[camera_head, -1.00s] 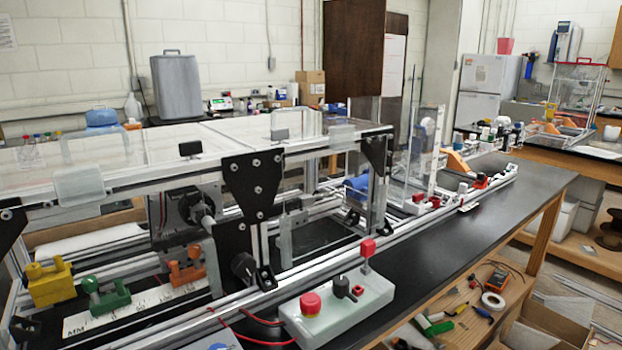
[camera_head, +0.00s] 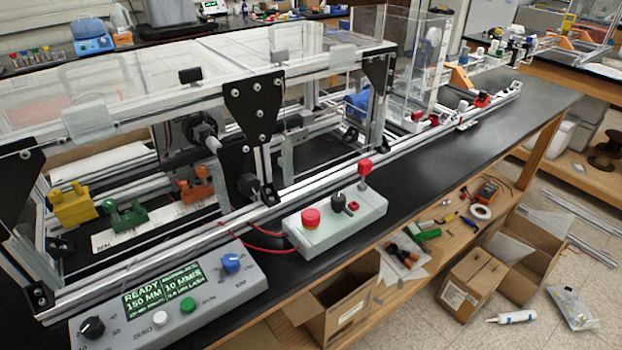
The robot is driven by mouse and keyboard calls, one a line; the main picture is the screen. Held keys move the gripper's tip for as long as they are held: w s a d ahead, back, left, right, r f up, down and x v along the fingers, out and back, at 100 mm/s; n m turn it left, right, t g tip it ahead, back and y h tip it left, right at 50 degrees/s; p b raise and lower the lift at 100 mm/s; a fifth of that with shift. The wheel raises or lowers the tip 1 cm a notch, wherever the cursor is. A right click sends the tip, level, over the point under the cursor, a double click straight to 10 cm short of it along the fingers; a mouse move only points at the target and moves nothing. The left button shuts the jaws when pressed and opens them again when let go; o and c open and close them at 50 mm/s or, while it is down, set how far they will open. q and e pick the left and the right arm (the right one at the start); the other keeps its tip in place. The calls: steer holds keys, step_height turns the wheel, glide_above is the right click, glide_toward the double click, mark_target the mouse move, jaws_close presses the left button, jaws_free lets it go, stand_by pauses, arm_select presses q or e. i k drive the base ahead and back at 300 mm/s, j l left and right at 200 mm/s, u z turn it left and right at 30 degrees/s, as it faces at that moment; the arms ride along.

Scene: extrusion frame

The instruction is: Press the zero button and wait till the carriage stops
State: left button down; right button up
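A grey control box (camera_head: 233,295) sits at the near left, in front of the extrusion frame. Its green display (camera_head: 162,288) reads "READY", "150 MM" and "10 MM/S". A white button (camera_head: 160,318) is below the display, with a small label beside it that looks like "ZERO". A green button (camera_head: 187,305) is to its right. A blue knob (camera_head: 231,262) and a black knob (camera_head: 92,327) are also on the box. A dark block with a shaft (camera_head: 201,130) sits inside the frame; I cannot tell whether it is the carriage. Neither of my grippers is in view.
A pale box (camera_head: 335,225) with a red mushroom button (camera_head: 311,218) and a red-topped lever stands right of the control box, with red wires. Yellow, green and orange clamps (camera_head: 197,185) sit inside the frame. The black bench top (camera_head: 470,135) is clear along its right part.

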mark_target(161, 317)
steer(key=u, duration=1.1)
